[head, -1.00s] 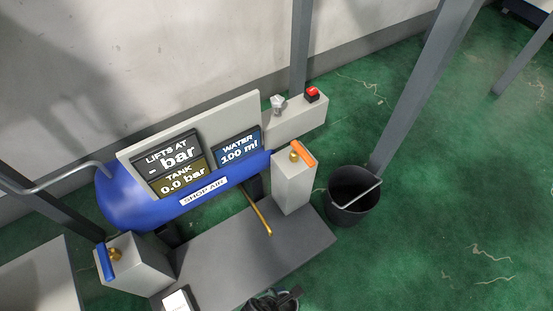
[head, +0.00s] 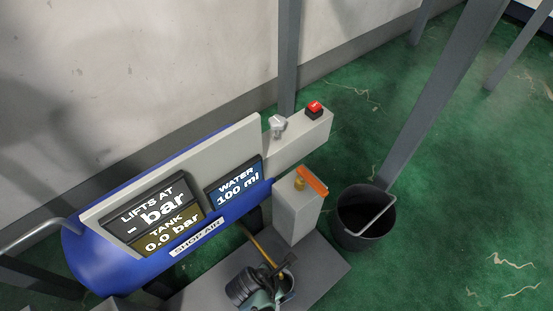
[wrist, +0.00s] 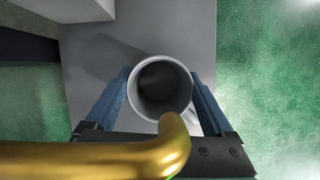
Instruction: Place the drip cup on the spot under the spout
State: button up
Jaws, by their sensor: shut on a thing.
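The drip cup (wrist: 160,97) is a pale round cup with a dark inside, seen from above in the wrist view. My gripper (wrist: 159,78) is shut on it, one blue finger on each side. The brass spout (wrist: 120,158) crosses the bottom of the wrist view, nearer the camera than the cup. In the head view the spout (head: 259,243) slants down from the blue tank toward my gripper (head: 280,282). The grey base plate (wrist: 185,35) lies below the cup. No marked spot shows, and I cannot tell whether the cup touches the plate.
The blue tank (head: 100,262) carries display panels reading "TANK 0.0 bar" and "WATER 100 ml". A grey post with an orange-handled valve (head: 298,205) stands close to my gripper. A black bucket (head: 362,238) stands right of it. A red button (head: 314,108) is at the back.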

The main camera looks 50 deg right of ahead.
jog(key=shift+s+a, duration=0.1)
jog(key=shift+s, duration=0.1)
jog(key=shift+f, duration=0.1)
jog(key=shift+f, duration=0.15)
jog(key=o, duration=1.1)
jog(key=p+v, duration=0.8)
jog(key=v, duration=0.4)
jog(key=shift+a, duration=0.1)
jog(key=shift+r+p, duration=0.25)
jog(key=shift+p, duration=0.1)
